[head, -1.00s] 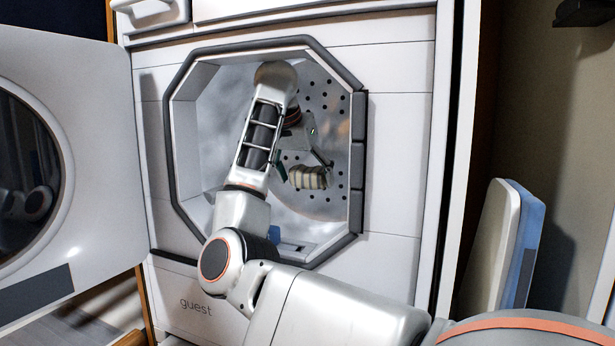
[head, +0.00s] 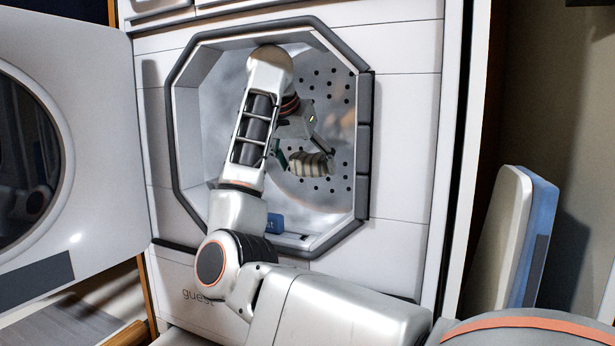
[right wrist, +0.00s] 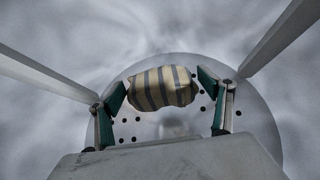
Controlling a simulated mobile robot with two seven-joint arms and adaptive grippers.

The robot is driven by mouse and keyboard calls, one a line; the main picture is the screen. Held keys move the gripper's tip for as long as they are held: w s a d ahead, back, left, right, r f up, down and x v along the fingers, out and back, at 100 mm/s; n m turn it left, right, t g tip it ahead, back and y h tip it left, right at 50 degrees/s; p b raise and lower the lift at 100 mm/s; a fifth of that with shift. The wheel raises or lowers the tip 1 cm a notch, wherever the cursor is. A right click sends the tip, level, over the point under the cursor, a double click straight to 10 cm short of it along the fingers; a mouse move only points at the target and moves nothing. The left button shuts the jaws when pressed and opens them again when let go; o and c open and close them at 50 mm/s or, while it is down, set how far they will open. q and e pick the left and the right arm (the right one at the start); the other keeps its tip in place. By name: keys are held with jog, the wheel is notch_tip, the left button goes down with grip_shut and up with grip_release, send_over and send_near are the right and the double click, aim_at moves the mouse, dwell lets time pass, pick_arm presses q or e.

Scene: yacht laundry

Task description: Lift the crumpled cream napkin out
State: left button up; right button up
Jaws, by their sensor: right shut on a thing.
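A crumpled bundle of cream cloth with grey stripes (head: 310,163), the only napkin-like thing in view, is inside the open drum. My right arm reaches through the octagonal opening, and my right gripper (head: 301,160) is shut on the bundle. In the right wrist view the bundle (right wrist: 161,88) sits between the two green-padded fingertips of my right gripper (right wrist: 162,90), clear of the perforated back wall as far as I can tell. My forearm hides part of the drum. My left gripper is not in view.
The round-windowed door (head: 100,150) stands open at the left. A blue piece with white lettering (head: 274,223) lies at the drum's lower lip. A white and blue panel (head: 510,240) leans at the right.

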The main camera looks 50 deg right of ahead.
jog(key=shift+a+r, duration=0.25)
jog(key=shift+r, duration=0.55)
jog(key=shift+s+a, duration=0.25)
jog(key=shift+a, duration=0.5)
jog(key=shift+s+a+f, duration=0.1)
jog(key=shift+s+a, duration=0.05)
jog(key=shift+a, duration=0.4)
jog(key=shift+s+a, duration=0.15)
jog(key=shift+a, duration=0.35)
jog(key=shift+t+h+b, duration=0.3)
jog(key=shift+h+b, duration=0.1)
jog(key=shift+b, duration=0.4)
jog(key=shift+s+a+r+h+b, duration=0.2)
jog(key=shift+a+r+h+b, duration=0.15)
jog(key=shift+b, duration=0.1)
jog(key=shift+r, duration=0.1)
